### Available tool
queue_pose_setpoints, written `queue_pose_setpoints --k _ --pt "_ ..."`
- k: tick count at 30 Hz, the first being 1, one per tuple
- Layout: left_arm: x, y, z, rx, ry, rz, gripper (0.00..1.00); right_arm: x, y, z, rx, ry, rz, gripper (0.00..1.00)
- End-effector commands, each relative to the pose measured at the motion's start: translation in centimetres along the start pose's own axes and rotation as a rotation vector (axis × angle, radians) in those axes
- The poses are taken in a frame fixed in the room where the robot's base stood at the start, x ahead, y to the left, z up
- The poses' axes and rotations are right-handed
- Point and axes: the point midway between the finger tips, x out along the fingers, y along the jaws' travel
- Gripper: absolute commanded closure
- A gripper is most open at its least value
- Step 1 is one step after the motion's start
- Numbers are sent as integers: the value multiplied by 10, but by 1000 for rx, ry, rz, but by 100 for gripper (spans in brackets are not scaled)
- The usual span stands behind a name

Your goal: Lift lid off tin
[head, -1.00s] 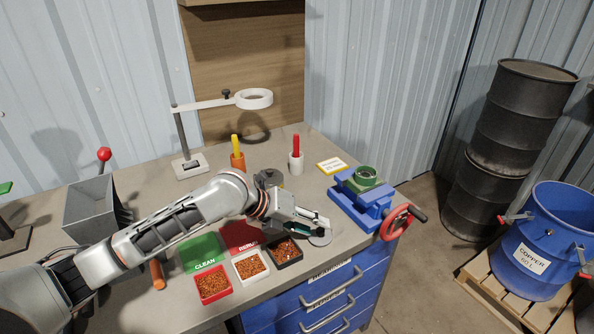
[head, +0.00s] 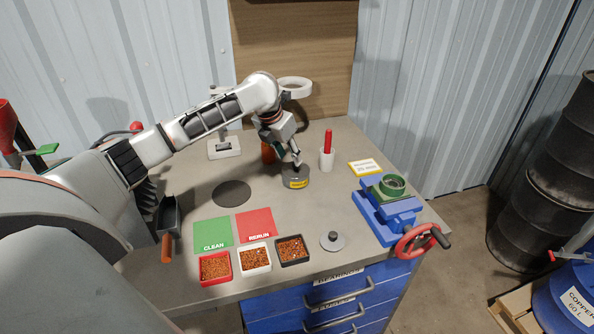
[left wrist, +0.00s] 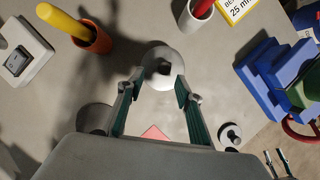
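The tin (head: 296,181) is a short grey can with a yellow label, standing upright on the bench. In the left wrist view, its pale round top (left wrist: 160,53) has a dark knob-like spot at the centre. I cannot clearly tell the lid's edge from the tin. My left gripper (head: 296,164) points down just above the tin, and hides part of its top in the head view. In the left wrist view its two fingers (left wrist: 160,92) are spread apart with nothing held between them.
A grey disc with a black knob (head: 332,241) lies at the front. Trays of copper bits (head: 215,281) stand by green (head: 213,233) and red (head: 255,225) mats. A blue vise (head: 385,225) is right; a white cup with a red marker (head: 326,160) stands behind.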

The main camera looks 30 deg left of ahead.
Motion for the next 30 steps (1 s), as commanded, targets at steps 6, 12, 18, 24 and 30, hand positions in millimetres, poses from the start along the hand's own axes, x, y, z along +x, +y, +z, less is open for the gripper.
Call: queue_pose_setpoints --k 6,12,18,24,30 --pt "32 -6 2 -2 2 -2 65 -1 2 1 1 -4 3 60" --pt "44 -5 2 0 0 -2 65 -1 2 1 1 -6 4 60" --pt "44 -5 2 0 0 -2 70 -1 3 1 1 -6 4 60" --pt "44 -5 3 0 0 -2 100 -1 3 1 1 -6 4 60" --pt "44 -5 3 -1 -1 -2 100 -1 3 1 1 -6 4 60"
